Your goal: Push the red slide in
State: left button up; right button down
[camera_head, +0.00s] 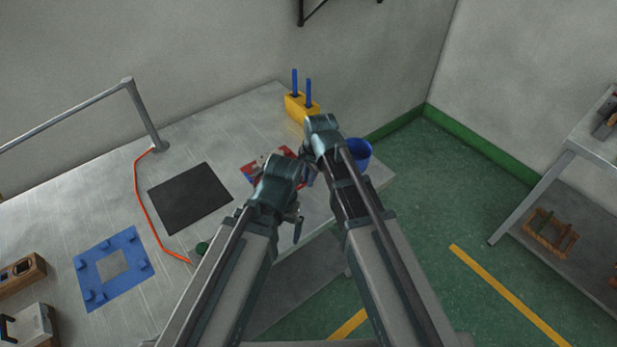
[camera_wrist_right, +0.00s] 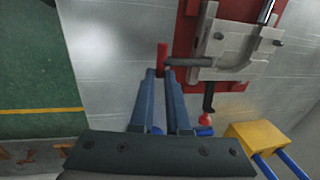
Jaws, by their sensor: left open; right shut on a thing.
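The red slide (camera_wrist_right: 162,58) is a short red crossbar on a grey rod (camera_wrist_right: 188,62) that runs into the grey metal mold block (camera_wrist_right: 232,42) in the right wrist view. My right gripper (camera_wrist_right: 160,73) is shut on the crossbar's lower end. In the head view, my right gripper (camera_head: 307,174) is by the near edge of the mold fixture (camera_head: 251,171), largely hidden by the arms. My left gripper (camera_head: 298,228) is open, lower down near the table's edge and apart from the slide.
A black lever with a red knob (camera_wrist_right: 205,119) sticks out from the fixture. A yellow block (camera_head: 301,109) with two blue rods and a blue bin (camera_head: 357,153) stand nearby. A black mat (camera_head: 190,198), an orange cord and a blue frame (camera_head: 112,267) lie on the left.

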dwell(0.3)
jog(key=shift+w+a, duration=0.8)
jog(key=shift+w, duration=0.3)
jog(key=shift+s, duration=0.1)
jog(key=c, duration=0.9)
grip_release()
jog(key=shift+d, duration=0.1)
pick_arm(q)
notch_tip(320, 180, up, 14)
jog(key=p, duration=1.3)
jog(key=shift+f, duration=0.2)
pick_arm(e)
jog(key=r, duration=0.4)
jog(key=s+d+r, duration=0.1)
jog(key=r, duration=0.4)
jog(key=s+r, duration=0.1)
jog(key=r, duration=0.3)
jog(key=shift+s+d+r, duration=0.1)
jog(key=shift+d+r, duration=0.15)
